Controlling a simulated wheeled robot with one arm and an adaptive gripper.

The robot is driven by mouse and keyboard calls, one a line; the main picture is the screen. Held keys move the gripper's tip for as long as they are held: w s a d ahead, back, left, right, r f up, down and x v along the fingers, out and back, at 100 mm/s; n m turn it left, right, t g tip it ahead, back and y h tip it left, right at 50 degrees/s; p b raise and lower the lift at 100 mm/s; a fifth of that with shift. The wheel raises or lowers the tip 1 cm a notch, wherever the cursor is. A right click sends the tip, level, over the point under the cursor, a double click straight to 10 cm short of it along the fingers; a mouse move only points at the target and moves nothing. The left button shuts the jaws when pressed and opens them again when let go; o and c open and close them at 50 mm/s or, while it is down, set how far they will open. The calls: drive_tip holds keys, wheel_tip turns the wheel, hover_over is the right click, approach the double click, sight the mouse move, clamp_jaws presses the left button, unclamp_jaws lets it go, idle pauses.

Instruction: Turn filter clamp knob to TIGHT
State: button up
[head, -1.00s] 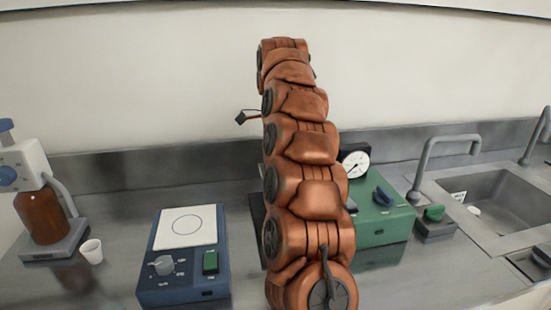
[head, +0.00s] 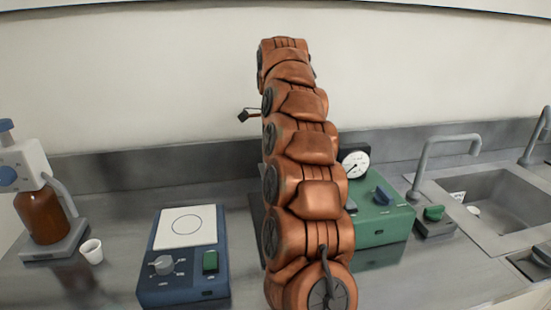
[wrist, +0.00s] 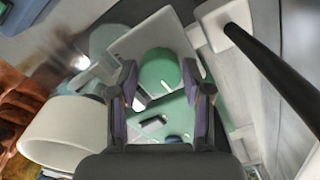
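No label naming the filter clamp knob is readable. In the head view, a green device (head: 378,222) with a dark blue knob (head: 383,195) stands right of my arm, partly hidden by it. Contact cannot be judged. My arm hides the gripper in the head view.
A dial gauge (head: 354,162) sits at the green device's back. A blue device (head: 185,260) and a brown bottle (head: 42,215) stand left, with a white cup (head: 91,251). The sink (head: 505,205) is right. A dark bar (wrist: 280,75) and white cylinder (wrist: 65,132) flank the wrist view.

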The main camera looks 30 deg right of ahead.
drive_tip(key=o, duration=0.3)
